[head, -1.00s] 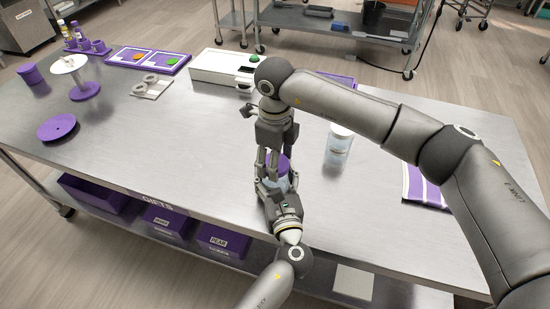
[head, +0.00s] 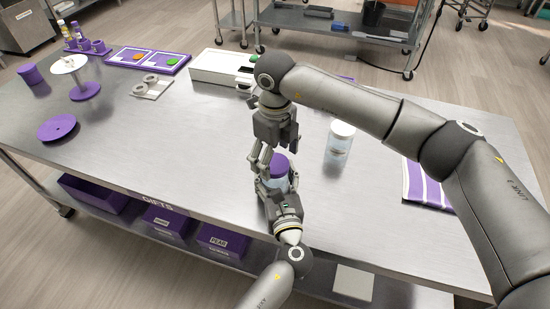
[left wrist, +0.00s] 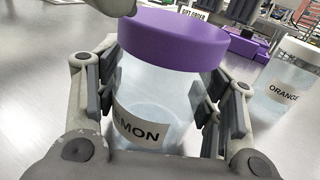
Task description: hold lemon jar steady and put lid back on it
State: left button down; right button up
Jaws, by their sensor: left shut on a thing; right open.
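The lemon jar (left wrist: 155,95) is clear with a white label and stands upright on the table; it also shows in the head view (head: 275,182). Its purple lid (left wrist: 182,38) sits level on the jar's top, also seen in the head view (head: 279,166). I cannot tell how tightly it is on. My left gripper (head: 277,195) is shut around the jar's body, with fingers on both sides. My right gripper (head: 259,166) is open and empty, just left of and slightly above the lid.
The orange jar (head: 340,143) with a white lid stands to the right, also in the left wrist view (left wrist: 282,85). A striped purple cloth (head: 425,187) lies at the right. A white box (head: 222,68) is behind, and a purple disc (head: 57,128) lies left. The table's front left is clear.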

notch_tip(320, 180, up, 3)
jog(key=shift+r, duration=0.15)
jog(key=shift+c, duration=0.4)
jog(key=r+n, duration=0.1)
jog(key=n, duration=0.1)
jog(key=r+n, duration=0.1)
jog(key=n, duration=0.1)
jog(key=shift+n, duration=0.3)
jog(key=n, duration=0.1)
jog(key=r+n, duration=0.1)
jog(key=n, duration=0.2)
jog(key=shift+r, duration=0.25)
jog(key=shift+f, duration=4.05)
